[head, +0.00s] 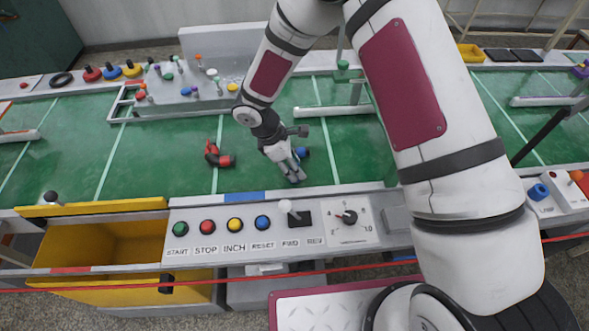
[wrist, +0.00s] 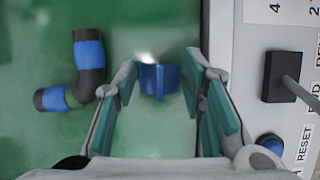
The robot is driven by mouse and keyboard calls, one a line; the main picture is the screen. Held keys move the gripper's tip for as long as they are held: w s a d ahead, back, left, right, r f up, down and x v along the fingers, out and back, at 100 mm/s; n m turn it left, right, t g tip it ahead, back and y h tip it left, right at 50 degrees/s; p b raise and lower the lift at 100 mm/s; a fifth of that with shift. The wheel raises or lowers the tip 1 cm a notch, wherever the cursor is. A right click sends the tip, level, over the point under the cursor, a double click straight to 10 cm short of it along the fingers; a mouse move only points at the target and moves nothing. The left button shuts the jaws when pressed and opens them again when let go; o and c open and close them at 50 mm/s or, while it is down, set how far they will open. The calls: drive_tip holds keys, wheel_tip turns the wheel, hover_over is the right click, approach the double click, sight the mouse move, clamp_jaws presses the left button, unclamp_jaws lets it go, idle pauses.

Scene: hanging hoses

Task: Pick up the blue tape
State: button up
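A small blue piece, which I take as the blue tape (wrist: 160,80), lies on the green surface in the wrist view. It sits between the tips of my gripper (wrist: 163,75), with a narrow gap at each side. My gripper is open and points down. In the head view my gripper (head: 293,170) is low over the green table near the control panel. A blue patch (head: 303,152) shows just beyond it there; I cannot tell whether this is the tape or part of a hose.
A black bent hose piece with blue bands (wrist: 88,65) lies left of the fingers in the wrist view. A red and black bent piece (head: 218,156) lies to the left in the head view. The control panel (head: 190,245) with buttons and a lever borders the near side.

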idle(0.3)
wheel_tip(320, 180, up, 10)
idle(0.5)
drive_tip(key=c, duration=0.4)
